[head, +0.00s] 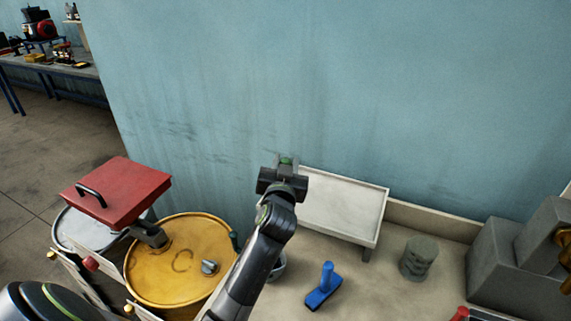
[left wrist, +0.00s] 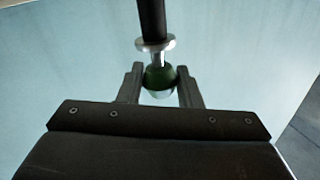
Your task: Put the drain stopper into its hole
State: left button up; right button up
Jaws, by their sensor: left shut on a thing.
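My left gripper (head: 286,165) is raised in front of the blue wall, at the back left end of the white tray-like bench. It is shut on a green knob, which shows small between its fingers in the head view. In the left wrist view, the green knob (left wrist: 160,77) sits between both fingers, with a pale metal collar (left wrist: 155,45) and a dark rod (left wrist: 151,18) beyond it. I take this held piece to be the drain stopper. I cannot make out its hole in either view. My right gripper is not in view.
The white bench (head: 345,205) stands against the wall. A blue brush-like tool (head: 324,290), a grey-green stacked object (head: 416,260) and grey blocks (head: 495,270) are at right.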

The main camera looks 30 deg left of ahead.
pick_arm(q)
jog(key=shift+f, duration=0.15)
dwell(0.5)
jog(key=shift+f+b, duration=0.35)
jog(key=shift+b, duration=0.1)
jog(key=shift+f+b, duration=0.55)
jog(key=shift+f, duration=0.1)
jog(key=shift+s+d+f, duration=0.1)
jog(key=shift+s+f, duration=0.05)
